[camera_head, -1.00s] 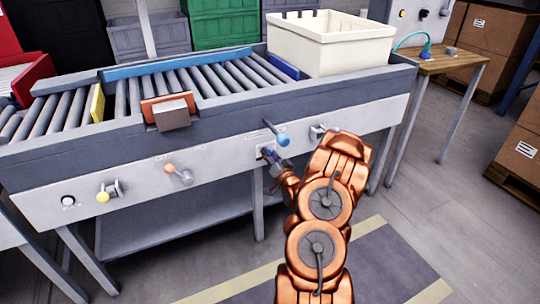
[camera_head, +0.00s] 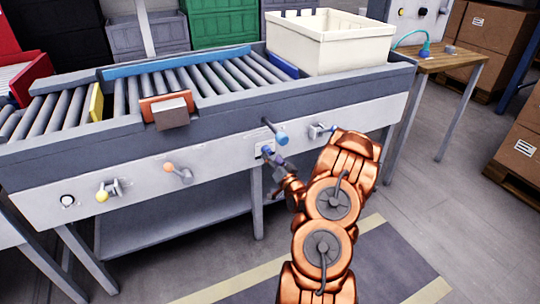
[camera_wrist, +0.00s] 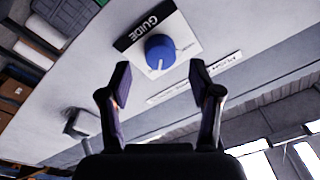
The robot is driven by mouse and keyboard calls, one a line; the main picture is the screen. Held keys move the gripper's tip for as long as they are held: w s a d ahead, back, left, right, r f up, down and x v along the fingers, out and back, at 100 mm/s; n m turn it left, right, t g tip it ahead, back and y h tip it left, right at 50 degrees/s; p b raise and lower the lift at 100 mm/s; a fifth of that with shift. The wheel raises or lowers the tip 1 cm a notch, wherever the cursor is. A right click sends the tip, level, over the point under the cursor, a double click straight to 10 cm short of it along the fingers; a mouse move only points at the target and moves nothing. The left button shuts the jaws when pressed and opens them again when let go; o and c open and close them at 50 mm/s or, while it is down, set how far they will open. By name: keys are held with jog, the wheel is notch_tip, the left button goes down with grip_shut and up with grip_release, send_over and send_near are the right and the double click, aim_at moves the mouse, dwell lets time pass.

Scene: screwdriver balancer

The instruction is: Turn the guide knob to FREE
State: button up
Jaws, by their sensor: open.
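The guide knob (camera_wrist: 160,52) is a round blue knob on a white plate marked GUIDE in the wrist view. In the head view the blue knob (camera_head: 266,150) sits on the front panel of the conveyor, just beyond my gripper (camera_head: 273,159). In the wrist view my gripper (camera_wrist: 160,85) is open. Its two dark fingers stand apart on either side below the knob, with nothing between them. The knob lies a little beyond the fingertips and appears apart from them. Any position marks on the plate are too small to read.
A blue-tipped lever (camera_head: 281,138) sticks out just above and right of the knob. Another small blue-ended control (camera_head: 322,130) is to the right. An orange-tipped lever (camera_head: 170,168) and a yellow knob (camera_head: 102,196) are further left. A cream bin (camera_head: 330,45) stands on the conveyor.

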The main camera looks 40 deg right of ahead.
jog(key=v, duration=0.8)
jog(key=shift+s+a, duration=0.15)
jog(key=shift+s, duration=0.25)
jog(key=shift+w, duration=0.1)
jog(key=w+a+f+n+g+y, duration=0.2)
jog(key=w+a+n+g+y, duration=0.2)
jog(key=w+a+n+g, duration=0.15)
jog(key=s+a+r+n+g, duration=0.2)
jog(key=a+g, duration=0.3)
jog(key=a, duration=0.3)
jog(key=s+a+r+n+g+y, duration=0.15)
jog(key=s+a+r+g, duration=0.45)
jog(key=s+a, duration=0.8)
jog(key=s+a+r+n+g+y, duration=0.15)
jog(key=s+a+r+g, duration=0.25)
jog(key=s+a+r, duration=0.75)
jog(key=s+r+p, duration=0.3)
jog(key=r+p, duration=0.8)
jog(key=p, duration=0.1)
jog(key=s+a+r+p, duration=0.1)
jog(key=s+r+p, duration=0.1)
jog(key=r+p, duration=0.9)
jog(key=shift+s+r+h+p, duration=0.3)
jog(key=shift+s+h+p, duration=0.1)
jog(key=shift+p, duration=0.25)
